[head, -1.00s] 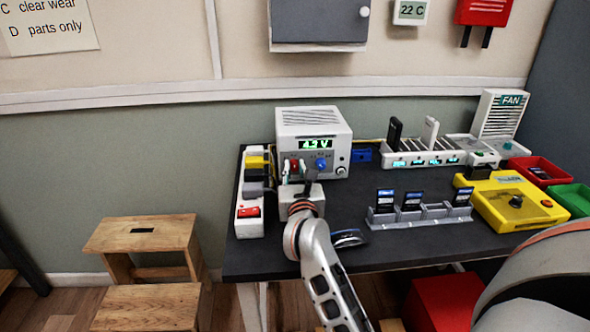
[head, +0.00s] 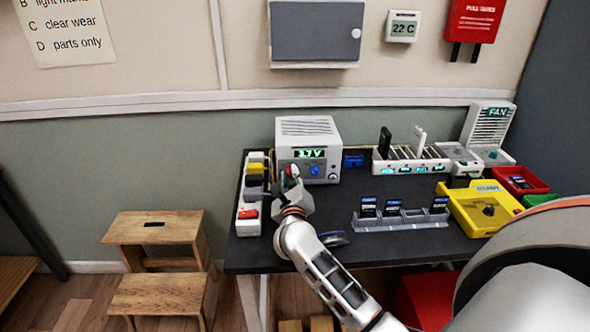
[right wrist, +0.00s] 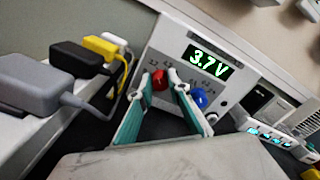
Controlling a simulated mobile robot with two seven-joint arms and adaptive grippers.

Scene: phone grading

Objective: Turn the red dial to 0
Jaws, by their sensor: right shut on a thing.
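The white power supply box (head: 308,128) stands at the back left of the dark table. Its green display (right wrist: 208,61) reads 3.7V in the right wrist view. The red dial (right wrist: 159,79) is on its front panel, left of a blue dial (right wrist: 199,98). My right gripper (right wrist: 163,83) is shut on the red dial, with one teal-padded finger on each side. In the head view the right gripper (head: 289,178) is in front of the panel and mostly covers the red dial. The dial's pointer cannot be made out. My left gripper is not in view.
A power strip (head: 249,222) with several plugs stands close left of the gripper. A clear card rack (head: 405,222), a white hub (head: 410,163) and a yellow tester (head: 470,207) stand to the right. Bare table lies between box and rack.

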